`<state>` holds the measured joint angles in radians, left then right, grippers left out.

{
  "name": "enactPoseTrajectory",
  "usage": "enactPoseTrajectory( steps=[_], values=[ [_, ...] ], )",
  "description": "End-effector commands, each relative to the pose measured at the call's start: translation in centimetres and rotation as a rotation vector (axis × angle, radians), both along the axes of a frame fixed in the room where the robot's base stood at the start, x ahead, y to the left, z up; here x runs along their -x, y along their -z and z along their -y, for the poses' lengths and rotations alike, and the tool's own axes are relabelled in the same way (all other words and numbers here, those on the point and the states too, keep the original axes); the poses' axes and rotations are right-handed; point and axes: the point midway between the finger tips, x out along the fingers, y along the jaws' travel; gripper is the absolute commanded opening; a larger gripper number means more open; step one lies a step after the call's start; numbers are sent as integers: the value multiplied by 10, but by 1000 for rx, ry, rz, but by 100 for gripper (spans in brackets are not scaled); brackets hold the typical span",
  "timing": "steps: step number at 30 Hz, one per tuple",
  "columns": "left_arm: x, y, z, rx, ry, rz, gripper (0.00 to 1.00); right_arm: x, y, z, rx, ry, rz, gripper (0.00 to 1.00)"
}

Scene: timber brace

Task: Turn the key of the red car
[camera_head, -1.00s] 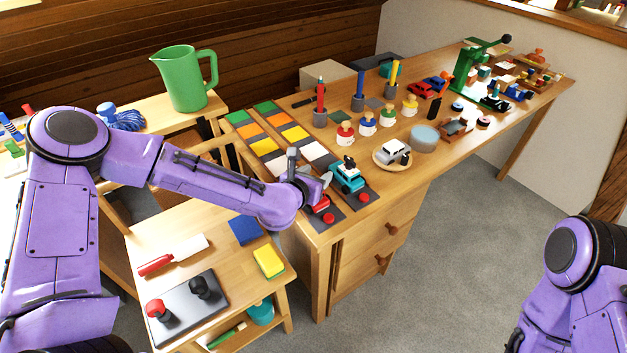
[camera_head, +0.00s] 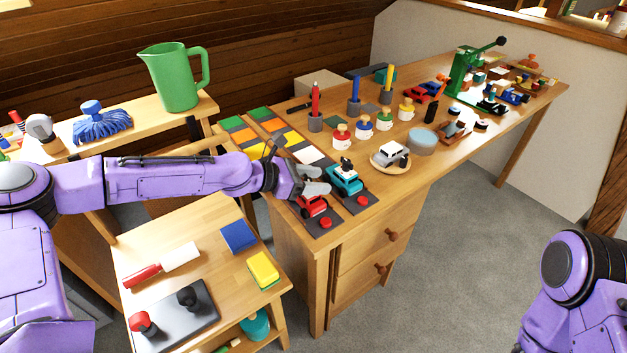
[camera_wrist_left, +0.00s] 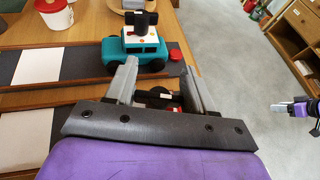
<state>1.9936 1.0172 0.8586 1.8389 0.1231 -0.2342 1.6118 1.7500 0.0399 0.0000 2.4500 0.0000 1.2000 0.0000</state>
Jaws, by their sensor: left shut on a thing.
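The small red car (camera_head: 312,206) stands on a dark pad at the near left corner of the long table. My left gripper (camera_head: 318,180) is right over its top, coming in from the left. In the left wrist view, the two fingers (camera_wrist_left: 160,75) are spread either side of the car's black key (camera_wrist_left: 158,97) and shut on it. The wrist plate hides most of the red car there. A teal car (camera_head: 345,180) with its own black key on top stands just beyond; it also shows in the left wrist view (camera_wrist_left: 135,52).
A red button (camera_head: 326,222) sits in front of the red car. Coloured tiles lie behind the cars. A white car on a round plate (camera_head: 378,163) stands to the right.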

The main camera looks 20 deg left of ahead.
Motion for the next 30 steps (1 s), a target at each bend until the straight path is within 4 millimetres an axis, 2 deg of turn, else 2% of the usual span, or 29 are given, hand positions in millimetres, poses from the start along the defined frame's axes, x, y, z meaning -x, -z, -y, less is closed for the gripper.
enactPoseTrajectory(
  steps=[20, 21, 23, 30],
  values=[
    [1, 1, 1, -2, 69, 0, 23, 0, 1, 0, 0, 0, 0, 43],
    [1, 1, 1, -2, 68, -1, 57, 0, 1, 0, 0, 0, 0, 43],
    [1, 1, 1, -2, 68, -1, 74, 0, 1, 0, 0, 0, 0, 43],
    [1, 1, 1, -2, 67, -1, 74, 0, 1, 0, 0, 0, 0, 43]
  ],
)
